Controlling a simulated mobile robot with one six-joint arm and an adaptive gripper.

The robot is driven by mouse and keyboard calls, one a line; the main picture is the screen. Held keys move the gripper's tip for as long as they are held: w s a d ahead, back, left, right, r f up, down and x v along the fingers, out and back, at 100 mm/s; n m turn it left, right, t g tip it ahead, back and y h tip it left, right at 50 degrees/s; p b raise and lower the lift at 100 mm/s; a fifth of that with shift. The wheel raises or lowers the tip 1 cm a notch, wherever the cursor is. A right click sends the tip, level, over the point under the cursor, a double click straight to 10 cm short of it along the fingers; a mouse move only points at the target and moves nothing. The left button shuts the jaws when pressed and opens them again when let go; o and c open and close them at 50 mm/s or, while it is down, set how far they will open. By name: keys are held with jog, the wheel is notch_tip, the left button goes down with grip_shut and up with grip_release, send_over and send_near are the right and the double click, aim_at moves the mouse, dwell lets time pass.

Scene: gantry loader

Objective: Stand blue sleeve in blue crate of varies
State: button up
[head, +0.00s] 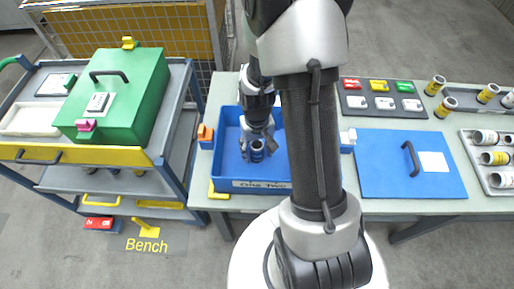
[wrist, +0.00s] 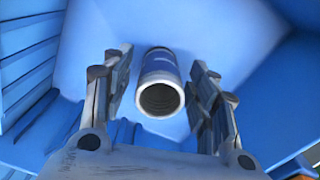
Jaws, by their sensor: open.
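The blue sleeve (wrist: 160,68) has pale end bands and its open end faces the wrist camera. It looks upright inside the blue crate (head: 232,118), and it also shows in the head view (head: 257,152). My gripper (wrist: 162,62) is open and reaches down into the crate, with a finger on each side of the sleeve. A gap shows between the sleeve and each finger. Whether its base rests on the crate floor is hard to tell. The crate's front label reads "One Two"; my arm hides the crate's right part.
A blue lid (head: 385,165) with a handle lies on the bench right of my arm. Behind it is a dark tray (head: 356,112) of coloured blocks. Several sleeves stand or lie at the right, some in a grey tray (head: 472,150). A green box (head: 140,72) sits on the left cart.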

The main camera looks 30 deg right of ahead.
notch_tip(320, 180, up, 12)
jog(key=p, duration=0.4)
jog(key=shift+r, duration=0.1)
jog(key=s+a+r+n+t, duration=0.1)
jog(key=s+a+r, duration=0.15)
jog(key=r, duration=0.45)
jog(key=s+a+r+n+t, duration=0.1)
jog(key=a+r, duration=0.2)
jog(key=r, duration=0.3)
jog(key=s+a+r+n+t, duration=0.1)
jog(key=s+a+r, duration=0.4)
jog(key=s, duration=0.5)
notch_tip(320, 180, up, 3)
jog(key=shift+f+t, duration=0.1)
jog(key=shift+t, duration=0.7)
